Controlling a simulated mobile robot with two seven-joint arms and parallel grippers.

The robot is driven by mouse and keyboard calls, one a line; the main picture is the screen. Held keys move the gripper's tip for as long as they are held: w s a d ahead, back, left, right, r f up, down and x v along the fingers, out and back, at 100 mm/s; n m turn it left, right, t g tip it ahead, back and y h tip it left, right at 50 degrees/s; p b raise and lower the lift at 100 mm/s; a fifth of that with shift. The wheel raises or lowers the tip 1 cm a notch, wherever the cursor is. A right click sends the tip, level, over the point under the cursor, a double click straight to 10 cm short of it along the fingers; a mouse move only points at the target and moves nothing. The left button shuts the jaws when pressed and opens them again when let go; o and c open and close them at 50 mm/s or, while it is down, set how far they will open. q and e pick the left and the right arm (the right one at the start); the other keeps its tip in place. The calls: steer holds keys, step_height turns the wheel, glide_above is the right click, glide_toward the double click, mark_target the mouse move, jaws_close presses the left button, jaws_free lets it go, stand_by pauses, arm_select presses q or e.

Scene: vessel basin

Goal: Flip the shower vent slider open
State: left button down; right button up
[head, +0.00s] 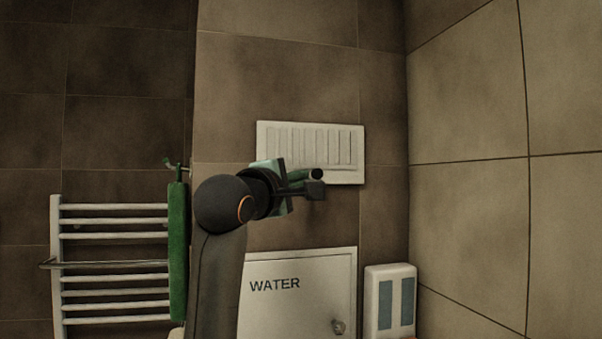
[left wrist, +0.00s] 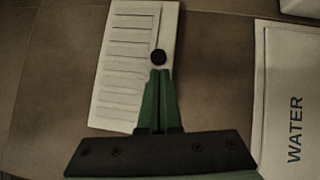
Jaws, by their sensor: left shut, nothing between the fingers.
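The white rectangular shower vent (head: 345,145) with its slats is fixed to the tiled wall, and it also shows turned on its side in the left wrist view (left wrist: 120,92). Its slider has a round black knob (left wrist: 158,57), which shows at the lower right part of the vent in the head view (head: 317,174). My left gripper (head: 305,176) is in front of the vent's lower edge. Its green fingers are shut and empty, with their tips (left wrist: 158,72) right beside the knob. I cannot tell whether they touch it. My right gripper is in neither view.
Below the vent is a white cabinet door (head: 300,305) marked WATER. A white wall box (head: 390,300) is to its right. On the left are a white towel rail (head: 57,270) and a green towel (head: 178,250). A tiled side wall stands at right.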

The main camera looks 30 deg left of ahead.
arm_select(q)
steer(key=shift+w+d, duration=0.1)
steer(key=shift+w, duration=0.05)
steer(key=shift+w+d+p, duration=0.3)
steer(key=shift+w+d, duration=0.3)
steer(key=shift+w, duration=0.05)
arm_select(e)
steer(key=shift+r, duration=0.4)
arm_select(q)
steer(key=shift+a, duration=0.1)
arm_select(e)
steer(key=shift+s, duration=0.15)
